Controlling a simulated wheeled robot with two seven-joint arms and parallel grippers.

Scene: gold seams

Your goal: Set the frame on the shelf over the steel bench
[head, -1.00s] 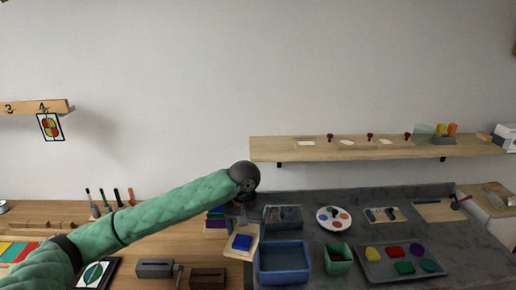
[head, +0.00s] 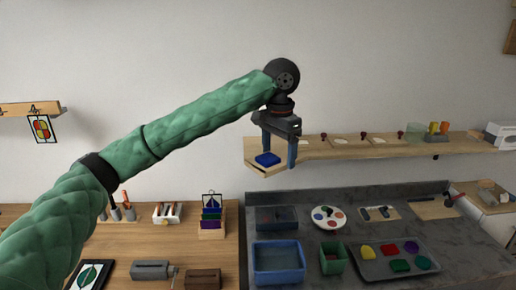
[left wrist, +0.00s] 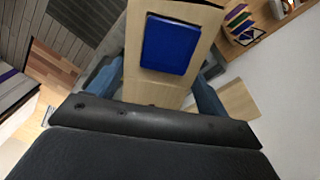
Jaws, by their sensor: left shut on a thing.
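My left gripper (head: 279,158) points down and is shut on a flat light-wood frame (head: 268,171) with a blue panel (head: 267,159) on its upper face. In the left wrist view the wooden frame (left wrist: 150,88) sits between the fingers, blue panel up. The long wooden shelf (head: 375,150) runs along the wall over the dark grey steel bench (head: 375,240). The held frame shows in front of the shelf's left end, hiding part of it. Contact between them cannot be told. My right gripper is not in view.
The shelf carries small flat pieces, dark red knobs, yellow and orange cups (head: 438,128) and a white box (head: 497,134). On the bench are a blue bin (head: 279,278), a green bin (head: 333,260) and a tray (head: 375,274) of coloured pieces. A wooden table (head: 222,260) stands left.

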